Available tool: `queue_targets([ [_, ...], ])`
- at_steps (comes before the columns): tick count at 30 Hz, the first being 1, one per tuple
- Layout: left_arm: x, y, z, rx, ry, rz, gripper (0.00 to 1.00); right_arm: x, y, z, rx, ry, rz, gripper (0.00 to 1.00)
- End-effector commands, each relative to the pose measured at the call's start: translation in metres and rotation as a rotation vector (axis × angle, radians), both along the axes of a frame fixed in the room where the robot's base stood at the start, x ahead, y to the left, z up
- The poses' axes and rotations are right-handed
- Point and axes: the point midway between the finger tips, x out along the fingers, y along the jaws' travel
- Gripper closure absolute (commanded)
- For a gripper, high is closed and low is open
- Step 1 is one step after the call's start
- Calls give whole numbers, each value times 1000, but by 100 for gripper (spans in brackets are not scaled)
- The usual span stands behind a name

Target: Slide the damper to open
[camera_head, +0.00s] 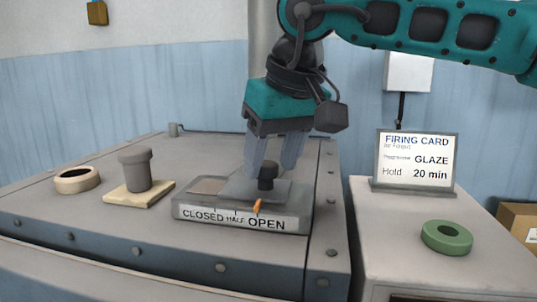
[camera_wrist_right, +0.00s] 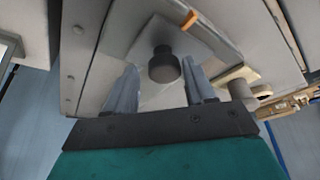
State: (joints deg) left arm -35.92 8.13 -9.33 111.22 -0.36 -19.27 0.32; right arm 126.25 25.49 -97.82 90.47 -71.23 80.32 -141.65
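The damper is a grey sliding plate (camera_head: 240,189) with a dark knob (camera_head: 267,176) and an orange pointer (camera_head: 257,206). It sits on a base (camera_head: 242,219) marked CLOSED, HALF and OPEN. The pointer stands above the left part of the word OPEN. My right gripper (camera_head: 273,166) is over the plate, fingers spread and pointing down at the knob. In the right wrist view, the knob (camera_wrist_right: 165,66) shows between the two fingertips (camera_wrist_right: 159,66), with a gap on each side. My left gripper is not in view.
On the kiln top (camera_head: 90,220), a grey plug (camera_head: 137,170) on a pale pad and a cream ring (camera_head: 77,180) lie left of the damper. A firing card (camera_head: 416,159) and a green ring (camera_head: 446,237) stand on the right cabinet. A pipe rises behind.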

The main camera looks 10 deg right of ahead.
Motion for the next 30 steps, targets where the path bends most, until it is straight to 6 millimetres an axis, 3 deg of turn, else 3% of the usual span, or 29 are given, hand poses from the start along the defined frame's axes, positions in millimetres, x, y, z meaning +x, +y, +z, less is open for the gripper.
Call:
queue_targets([
  [9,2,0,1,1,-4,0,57,0,1,1,3,-1,1,37],
  [14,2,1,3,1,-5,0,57,-4,-1,13,3,-2,1,37],
  [24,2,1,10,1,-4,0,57,-29,-13,80,6,-3,2,37],
  [30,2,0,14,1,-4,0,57,-40,-19,109,2,-2,0,37],
])
